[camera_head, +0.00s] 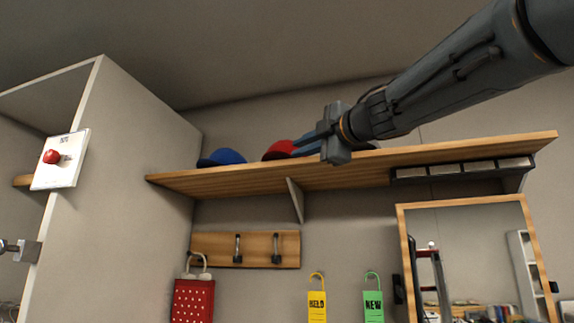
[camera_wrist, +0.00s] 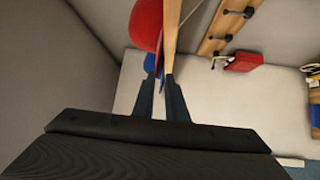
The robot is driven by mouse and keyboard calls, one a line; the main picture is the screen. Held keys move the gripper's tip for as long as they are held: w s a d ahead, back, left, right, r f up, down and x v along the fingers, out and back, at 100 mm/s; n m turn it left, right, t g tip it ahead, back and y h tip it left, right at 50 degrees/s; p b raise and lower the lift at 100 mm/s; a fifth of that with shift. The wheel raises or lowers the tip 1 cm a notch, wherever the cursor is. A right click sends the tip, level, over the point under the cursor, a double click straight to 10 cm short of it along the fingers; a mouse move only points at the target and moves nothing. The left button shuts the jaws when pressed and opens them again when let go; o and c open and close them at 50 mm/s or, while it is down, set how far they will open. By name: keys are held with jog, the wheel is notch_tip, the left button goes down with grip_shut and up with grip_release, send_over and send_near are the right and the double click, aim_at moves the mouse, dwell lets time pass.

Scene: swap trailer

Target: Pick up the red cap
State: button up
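The red cap (camera_head: 279,150) lies on the wooden shelf (camera_head: 225,180), between a blue cap (camera_head: 222,157) on its left and a bluish cap partly hidden behind my gripper. My gripper (camera_head: 312,141) is at shelf height, right of the red cap, with its fingers towards the left. In the wrist view the red cap (camera_wrist: 146,24) is beyond the fingertips, beside the shelf's edge (camera_wrist: 172,25). A bit of blue shows below it. The fingers (camera_wrist: 160,78) are apart with nothing held between them.
Yellow and green tags (camera_head: 317,305) hang nearby. A framed mirror (camera_head: 467,260) is at the right. A white partition (camera_head: 130,170) with a red button (camera_head: 51,157) stands left.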

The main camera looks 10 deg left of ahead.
aim_at(285, 155)
jog(key=w+a+r+n+p, duration=0.1)
jog(key=w+a+p, duration=0.1)
jog(key=w+a, duration=0.2)
jog(key=shift+w+a+r+g, duration=0.3)
jog(key=shift+w+a+r, duration=0.1)
jog(key=shift+a, duration=0.65)
grip_shut()
